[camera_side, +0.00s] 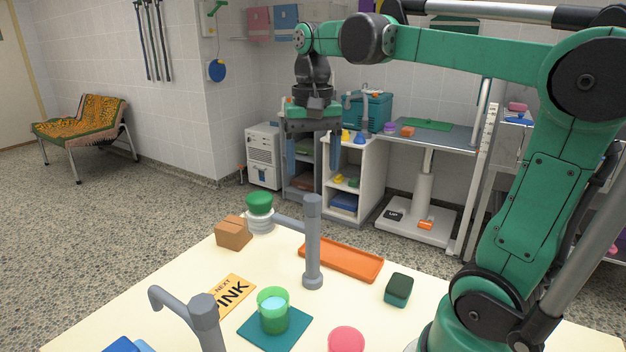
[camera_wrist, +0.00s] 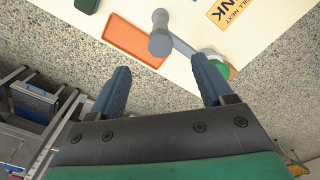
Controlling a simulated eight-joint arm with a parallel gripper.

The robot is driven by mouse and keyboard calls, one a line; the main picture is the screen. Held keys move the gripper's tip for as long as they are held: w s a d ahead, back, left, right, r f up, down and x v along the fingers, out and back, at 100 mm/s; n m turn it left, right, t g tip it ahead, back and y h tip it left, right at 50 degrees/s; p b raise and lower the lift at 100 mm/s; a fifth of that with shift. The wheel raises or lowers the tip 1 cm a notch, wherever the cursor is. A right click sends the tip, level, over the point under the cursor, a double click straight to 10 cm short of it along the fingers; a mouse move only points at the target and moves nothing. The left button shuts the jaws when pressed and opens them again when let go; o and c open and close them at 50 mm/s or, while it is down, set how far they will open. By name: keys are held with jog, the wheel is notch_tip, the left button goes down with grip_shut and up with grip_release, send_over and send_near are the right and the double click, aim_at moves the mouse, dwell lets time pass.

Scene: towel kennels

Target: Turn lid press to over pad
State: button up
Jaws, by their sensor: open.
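The lid press has a grey upright post (camera_side: 312,250) with a side arm that points left and back to a head with a green knob (camera_side: 260,201) over white rings. The teal pad (camera_side: 294,333) lies nearer the front, with a green cup (camera_side: 274,316) holding something light blue on it. The head is away from the pad. My gripper (camera_side: 313,172) is open and empty, raised beyond the far side of the table. In the wrist view, the post (camera_wrist: 160,42) shows between the fingers (camera_wrist: 161,65), and the right finger partly hides the head (camera_wrist: 222,66).
An orange tray (camera_side: 341,259), a dark green block (camera_side: 399,289) and a pink round thing (camera_side: 346,340) lie right of the post. A brown box (camera_side: 233,232) stands beside the head. A yellow PINK card (camera_side: 228,292) lies left. Another grey hooked post (camera_side: 206,320) stands in front.

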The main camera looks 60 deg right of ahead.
aim_at(313, 197)
jog(key=shift+f, duration=3.55)
grip_shut()
